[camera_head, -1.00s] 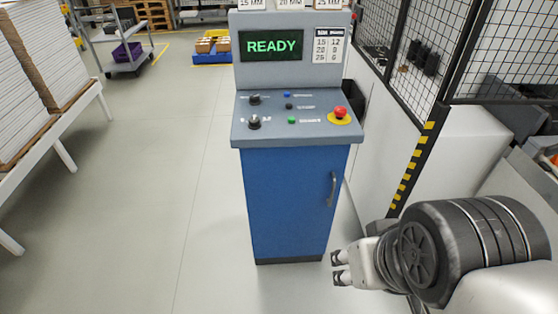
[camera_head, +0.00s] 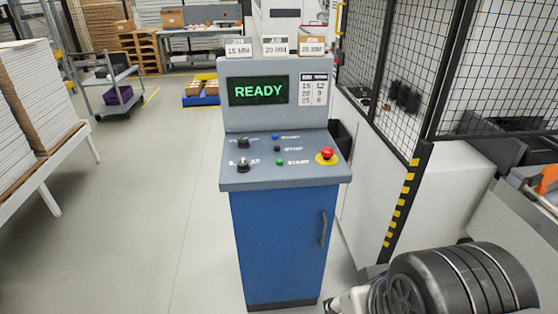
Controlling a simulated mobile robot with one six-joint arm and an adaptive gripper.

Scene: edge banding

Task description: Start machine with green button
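The blue and grey control console (camera_head: 281,240) stands upright in the middle of the head view. Its screen (camera_head: 258,90) reads READY in green. On the sloped panel, the green button (camera_head: 279,161) is in the lower row, with a black button (camera_head: 277,149) and a blue button (camera_head: 275,137) above it. A red emergency stop (camera_head: 327,154) on a yellow base sits to the right. Two black knobs are at the left. My gripper (camera_head: 332,306) is at the bottom edge, low and right of the console, well below the panel. It is mostly cut off, so its fingers cannot be judged.
A black mesh fence (camera_head: 384,90) with a yellow-and-black striped post (camera_head: 402,205) stands right of the console. Stacked white boards (camera_head: 55,75) lie on a bench at left. A grey cart (camera_head: 108,85) is farther back. The floor left of the console is clear.

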